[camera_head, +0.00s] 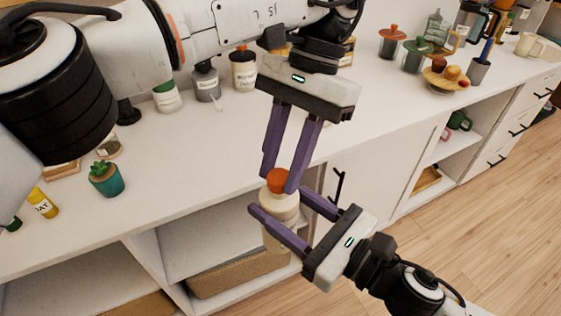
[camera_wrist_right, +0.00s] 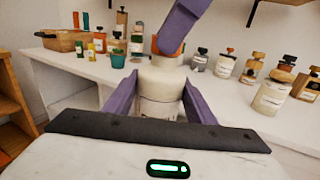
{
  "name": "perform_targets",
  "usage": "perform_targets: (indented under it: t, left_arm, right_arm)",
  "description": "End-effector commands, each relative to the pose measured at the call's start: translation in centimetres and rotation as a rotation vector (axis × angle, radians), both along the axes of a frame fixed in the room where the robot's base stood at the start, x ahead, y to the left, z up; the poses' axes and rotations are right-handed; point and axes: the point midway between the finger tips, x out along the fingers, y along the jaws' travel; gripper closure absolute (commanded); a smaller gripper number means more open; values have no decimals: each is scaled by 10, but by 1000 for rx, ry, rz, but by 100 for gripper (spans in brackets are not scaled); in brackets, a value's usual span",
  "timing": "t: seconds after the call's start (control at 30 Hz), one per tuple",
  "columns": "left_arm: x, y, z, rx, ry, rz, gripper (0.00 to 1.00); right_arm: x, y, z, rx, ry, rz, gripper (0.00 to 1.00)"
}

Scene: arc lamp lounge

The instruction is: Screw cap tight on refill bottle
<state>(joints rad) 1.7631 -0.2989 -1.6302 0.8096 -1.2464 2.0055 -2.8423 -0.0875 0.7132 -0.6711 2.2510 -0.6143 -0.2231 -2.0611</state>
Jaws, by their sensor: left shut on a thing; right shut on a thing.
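The refill bottle (camera_head: 280,208) is cream-coloured and is held up in front of the counter's front edge, roughly upright. My right gripper (camera_head: 279,202) is shut around its body from the lower right. An orange cap (camera_head: 277,180) sits at the top of the bottle, and my left gripper (camera_head: 280,182) is shut on it from above. In the right wrist view the bottle (camera_wrist_right: 160,76) stands between my right fingers. A left finger crosses in front of the cap there and hides most of it. I cannot tell how tightly the cap is seated.
The white counter (camera_head: 190,150) holds several jars and bottles at the back. A potted succulent (camera_head: 106,180) and a yellow bottle (camera_head: 43,203) stand at the left. Open shelves below hold a woven basket (camera_head: 235,275). Wooden floor (camera_head: 480,230) is clear at the right.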

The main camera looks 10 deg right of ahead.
Motion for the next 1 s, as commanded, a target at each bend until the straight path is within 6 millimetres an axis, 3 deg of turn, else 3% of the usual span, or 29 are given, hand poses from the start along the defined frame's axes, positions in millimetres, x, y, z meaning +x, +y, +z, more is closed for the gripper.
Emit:
perform_targets:
  t: [0.33,0.37,0.47,0.77,1.0]
  left_arm:
    - [1,0,0,-2,0,-34,92]
    - [1,0,0,-2,0,-33,67]
    - [0,0,0,-2,1,-33,53]
    - [0,0,3,-2,1,-32,53]
    - [1,0,33,2,-5,-30,53]
  right_arm:
    - [-1,1,1,1,-2,3,100]
    - [-1,1,1,1,-2,3,100]
    - [-1,1,1,1,-2,3,100]
    - [0,1,1,2,-2,1,100]
    - [0,0,1,2,-2,1,100]
